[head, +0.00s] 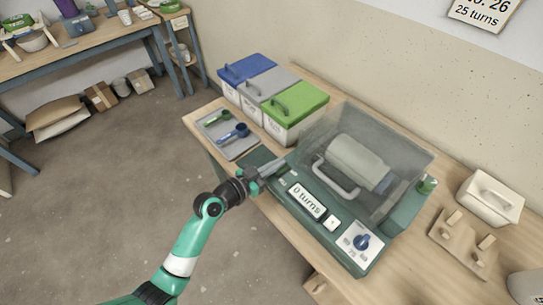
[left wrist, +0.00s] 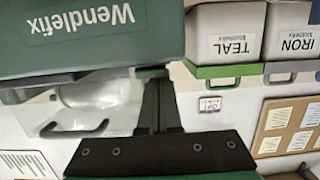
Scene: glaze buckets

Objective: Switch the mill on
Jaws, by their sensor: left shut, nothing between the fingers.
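The mill (head: 335,245) is a dark green machine on the bench, with a clear cover (head: 400,150) lowered over a pale jar (head: 355,165). Its front display (head: 306,200) reads "0 turns". A small white button (head: 332,223) and a blue knob (head: 362,242) sit to its right. My left gripper (head: 280,163) is shut and empty at the mill's left end. In the left wrist view, its fingertips (left wrist: 153,78) are close to the mill's dark green side (left wrist: 90,40), marked "Wendlefix". I cannot tell whether they touch it. My right gripper is out of view.
Blue (head: 246,68), grey (head: 268,84) and green (head: 300,103) lidded bins stand behind the mill. A grey tray (head: 240,150) with green and blue scoops lies at the left. A white lidded box (head: 490,196) and a wooden rack (head: 465,245) stand at the right.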

